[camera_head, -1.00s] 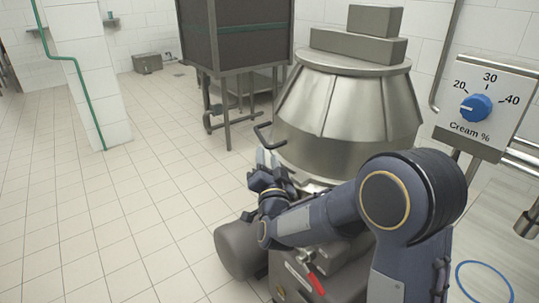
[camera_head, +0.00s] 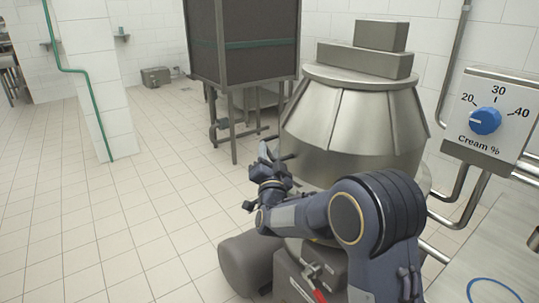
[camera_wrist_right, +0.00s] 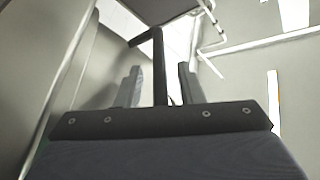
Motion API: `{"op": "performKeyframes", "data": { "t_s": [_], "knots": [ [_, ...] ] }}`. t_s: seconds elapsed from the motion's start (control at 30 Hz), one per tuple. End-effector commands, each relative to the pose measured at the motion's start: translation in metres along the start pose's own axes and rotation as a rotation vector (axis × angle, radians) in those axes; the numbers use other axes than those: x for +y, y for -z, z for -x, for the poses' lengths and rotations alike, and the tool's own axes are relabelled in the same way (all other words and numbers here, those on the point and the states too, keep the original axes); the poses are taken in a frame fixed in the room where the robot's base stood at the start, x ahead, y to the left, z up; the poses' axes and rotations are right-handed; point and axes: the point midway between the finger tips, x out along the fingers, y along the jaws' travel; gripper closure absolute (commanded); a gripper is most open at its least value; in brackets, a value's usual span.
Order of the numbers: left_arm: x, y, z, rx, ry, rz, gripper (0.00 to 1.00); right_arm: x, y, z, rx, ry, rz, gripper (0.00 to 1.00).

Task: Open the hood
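The hood is the large silvery conical cover (camera_head: 350,120) of the machine, and it looks closed. Its dark bar handle (camera_head: 289,157) sticks out from the left side, mostly hidden by my right gripper (camera_head: 268,158). In the right wrist view the dark handle bar (camera_wrist_right: 159,65) runs between the two fingers of the right gripper (camera_wrist_right: 160,85). The fingers are apart, with gaps on both sides of the bar. The pale hood wall fills the left of that view. My left gripper is not in view.
A sign with a blue knob marked "Cream %" (camera_head: 485,121) stands right of the machine, beside metal pipes. A dark cabinet on legs (camera_head: 243,45) stands behind to the left. The tiled floor (camera_head: 120,210) at left is free.

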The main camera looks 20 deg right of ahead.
Motion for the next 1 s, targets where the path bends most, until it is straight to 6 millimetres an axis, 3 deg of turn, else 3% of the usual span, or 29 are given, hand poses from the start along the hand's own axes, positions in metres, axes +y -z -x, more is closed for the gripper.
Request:
{"op": "performKeyframes", "data": {
  "t_s": [0.1,0.37,0.77,1.0],
  "knots": [
    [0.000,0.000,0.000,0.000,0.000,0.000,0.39,0.000,0.000,0.000,0.000,0.000,0.000,0.66],
    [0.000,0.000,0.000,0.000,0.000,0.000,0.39,0.000,0.000,0.000,0.000,0.000,0.000,1.00],
    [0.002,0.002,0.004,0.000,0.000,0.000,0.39,-0.004,0.006,-0.002,-0.001,-0.005,-0.008,1.00],
    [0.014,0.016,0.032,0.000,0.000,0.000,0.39,-0.029,0.045,-0.020,-0.016,-0.045,-0.071,1.00]
  ]
}}
